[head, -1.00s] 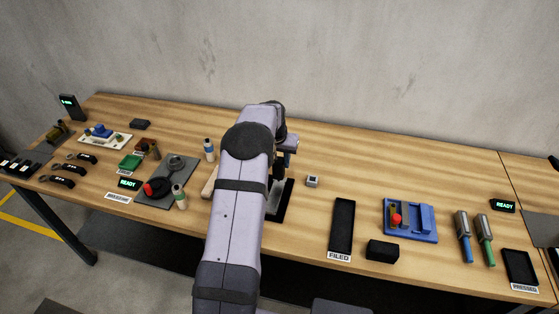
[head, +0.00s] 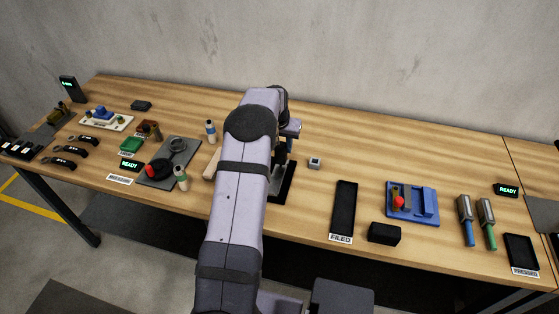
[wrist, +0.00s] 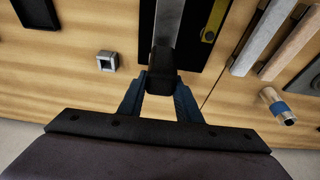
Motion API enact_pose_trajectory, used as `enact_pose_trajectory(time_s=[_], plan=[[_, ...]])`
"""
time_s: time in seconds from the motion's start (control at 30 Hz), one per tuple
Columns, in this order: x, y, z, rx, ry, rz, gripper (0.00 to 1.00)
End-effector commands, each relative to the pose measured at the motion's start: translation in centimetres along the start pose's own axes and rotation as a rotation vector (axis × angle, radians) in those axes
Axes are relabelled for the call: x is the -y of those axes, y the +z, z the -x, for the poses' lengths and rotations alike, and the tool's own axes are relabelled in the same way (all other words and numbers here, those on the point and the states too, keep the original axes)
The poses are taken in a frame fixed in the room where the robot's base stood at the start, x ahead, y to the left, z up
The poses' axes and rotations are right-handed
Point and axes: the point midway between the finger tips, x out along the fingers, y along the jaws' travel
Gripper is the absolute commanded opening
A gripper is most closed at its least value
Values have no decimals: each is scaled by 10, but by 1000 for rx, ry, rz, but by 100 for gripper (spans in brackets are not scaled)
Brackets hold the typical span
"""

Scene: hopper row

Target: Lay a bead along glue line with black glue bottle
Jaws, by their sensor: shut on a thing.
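My gripper (wrist: 160,88) has two blue fingers, shut on a black, blunt-ended thing (wrist: 162,74) in the wrist view. A grey flat strip (wrist: 168,22) runs on beyond it; I cannot tell whether it is part of the held thing. No label shows on it, so I cannot confirm it is the black glue bottle. It is over or against a dark plate (wrist: 148,22), also in the head view (head: 287,183); contact is unclear. A yellow-marked piece (wrist: 212,20) lies beside the strip. No glue line can be made out. In the head view my arm hides most of the held thing.
A small grey block (head: 314,162) and the FILED tray (head: 345,208) stand right of the plate. A blue-banded bottle (head: 210,131) and a green-banded bottle (head: 180,178) stand left. A blue fixture (head: 426,212) is farther right. The table behind the arm is clear.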

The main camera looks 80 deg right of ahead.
Motion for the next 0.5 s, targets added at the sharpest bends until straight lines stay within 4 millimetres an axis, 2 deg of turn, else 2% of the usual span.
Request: enact_pose_trajectory(time_s=[0.5], plan=[[0,5,0,2,0,0,6]])
